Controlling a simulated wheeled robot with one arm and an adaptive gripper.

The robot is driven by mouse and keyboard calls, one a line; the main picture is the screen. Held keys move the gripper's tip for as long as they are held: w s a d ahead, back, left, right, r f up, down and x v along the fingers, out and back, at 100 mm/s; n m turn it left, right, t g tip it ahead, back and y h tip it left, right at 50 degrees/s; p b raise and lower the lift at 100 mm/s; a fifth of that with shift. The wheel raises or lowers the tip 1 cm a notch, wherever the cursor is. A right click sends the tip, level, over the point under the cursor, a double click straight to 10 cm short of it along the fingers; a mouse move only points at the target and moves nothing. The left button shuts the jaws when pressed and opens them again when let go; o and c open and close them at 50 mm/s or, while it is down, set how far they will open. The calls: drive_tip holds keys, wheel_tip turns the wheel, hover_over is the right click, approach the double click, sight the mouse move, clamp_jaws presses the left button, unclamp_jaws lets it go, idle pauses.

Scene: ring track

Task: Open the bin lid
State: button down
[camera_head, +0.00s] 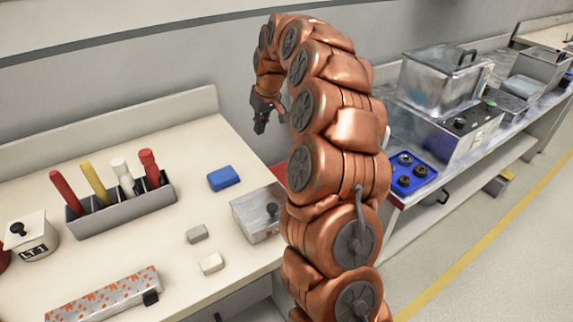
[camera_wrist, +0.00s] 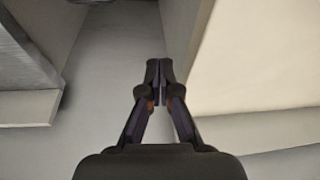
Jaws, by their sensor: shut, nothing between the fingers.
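My gripper (camera_head: 260,126) hangs in the air, fingers pointing down, near the right end of the cream table's back edge. In the wrist view my gripper (camera_wrist: 159,78) has its fingertips together and empty, over the gap between two pieces of furniture. A large metal box with a flat lid and black handle (camera_head: 440,82) stands on the right bench, its lid down. A smaller metal box with a dark knob (camera_head: 258,212) sits at the cream table's right edge, partly hidden by my arm. I cannot tell which is the bin. My gripper touches neither.
A blue tray (camera_head: 412,174) is on the metal bench.

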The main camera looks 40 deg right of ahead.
drive_tip(key=w+d+f+m+h+b, duration=0.1)
drive_tip(key=w+d+f+b, duration=0.2)
drive_tip(key=d+f, duration=0.55)
wheel_tip(320, 180, down, 8)
drive_tip(key=s+d, duration=0.1)
drive_tip(key=shift+s+d+p, duration=0.3)
drive_tip(key=shift+d+p, duration=0.05)
idle(0.3)
drive_tip(key=shift+t, duration=0.3)
